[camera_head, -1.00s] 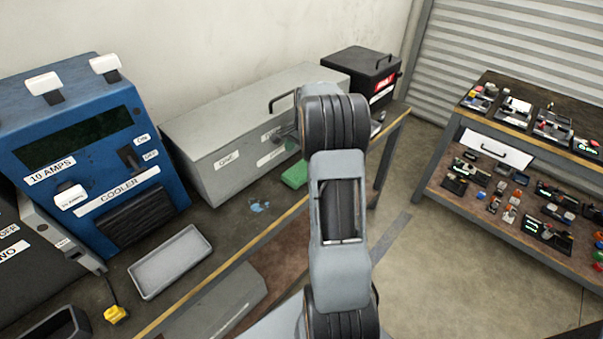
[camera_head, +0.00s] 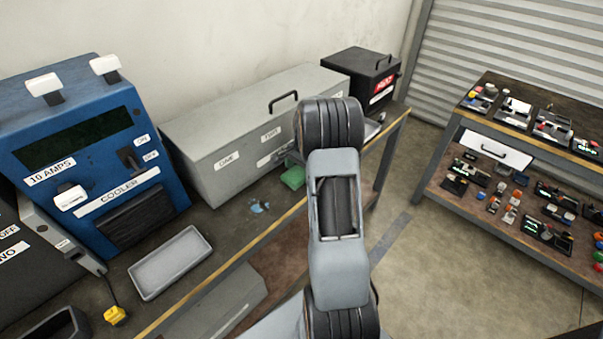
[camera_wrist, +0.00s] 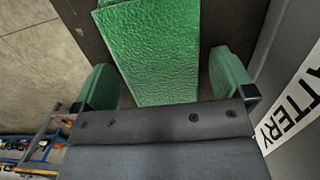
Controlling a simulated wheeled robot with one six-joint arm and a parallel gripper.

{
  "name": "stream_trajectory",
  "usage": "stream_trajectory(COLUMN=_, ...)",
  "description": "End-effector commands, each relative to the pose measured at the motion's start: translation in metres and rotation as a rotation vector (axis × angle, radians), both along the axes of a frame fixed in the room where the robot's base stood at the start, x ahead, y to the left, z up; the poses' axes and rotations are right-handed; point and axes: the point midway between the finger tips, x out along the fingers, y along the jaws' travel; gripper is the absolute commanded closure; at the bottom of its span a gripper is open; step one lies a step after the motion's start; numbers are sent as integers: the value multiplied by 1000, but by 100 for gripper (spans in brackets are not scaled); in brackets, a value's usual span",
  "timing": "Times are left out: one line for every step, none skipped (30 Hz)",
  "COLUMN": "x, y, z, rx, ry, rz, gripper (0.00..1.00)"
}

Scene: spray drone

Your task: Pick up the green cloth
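The green cloth (camera_head: 293,176) lies on the workbench in front of the long grey box, just left of my arm in the head view. In the wrist view the green cloth (camera_wrist: 153,45) is a textured green slab that fills the upper middle. My gripper (camera_wrist: 164,82) is open, with one green-padded finger on each side of the cloth's near end. Visible gaps separate the fingers from the cloth. My arm hides most of the gripper in the head view. The height of the fingers above the bench cannot be told.
The long grey box (camera_head: 235,145) stands close behind the cloth. A wall with a BATTERY label (camera_wrist: 292,115) is close to the right finger. A blue cooler (camera_head: 90,160) and grey tray (camera_head: 170,262) are left. A black box (camera_head: 362,75) stands at the bench's far end.

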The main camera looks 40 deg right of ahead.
Motion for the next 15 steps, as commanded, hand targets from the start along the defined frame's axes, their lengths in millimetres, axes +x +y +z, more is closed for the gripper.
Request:
stream_trajectory(x=0, y=0, z=0, rx=0, ry=0, rz=0, gripper=4)
stream_trajectory(x=0, y=0, z=0, rx=0, ry=0, rz=0, gripper=7)
stream_trajectory(x=0, y=0, z=0, rx=0, ry=0, rz=0, gripper=11)
stream_trajectory(x=0, y=0, z=0, rx=0, ry=0, rz=0, gripper=13)
stream_trajectory(x=0, y=0, z=0, rx=0, ry=0, rz=0, gripper=16)
stream_trajectory(x=0, y=0, z=0, rx=0, ry=0, rz=0, gripper=20)
stream_trajectory(x=0, y=0, z=0, rx=0, ry=0, rz=0, gripper=23)
stream_trajectory(x=0, y=0, z=0, rx=0, ry=0, rz=0, gripper=26)
stream_trajectory(x=0, y=0, z=0, rx=0, ry=0, rz=0, gripper=30)
stream_trajectory(x=0, y=0, z=0, rx=0, ry=0, rz=0, gripper=33)
stream_trajectory(x=0, y=0, z=0, rx=0, ry=0, rz=0, gripper=35)
stream_trajectory(x=0, y=0, z=0, rx=0, ry=0, rz=0, gripper=39)
stream_trajectory(x=0, y=0, z=0, rx=0, ry=0, rz=0, gripper=42)
stream_trajectory(x=0, y=0, z=0, rx=0, ry=0, rz=0, gripper=45)
stream_trajectory(x=0, y=0, z=0, rx=0, ry=0, rz=0, gripper=49)
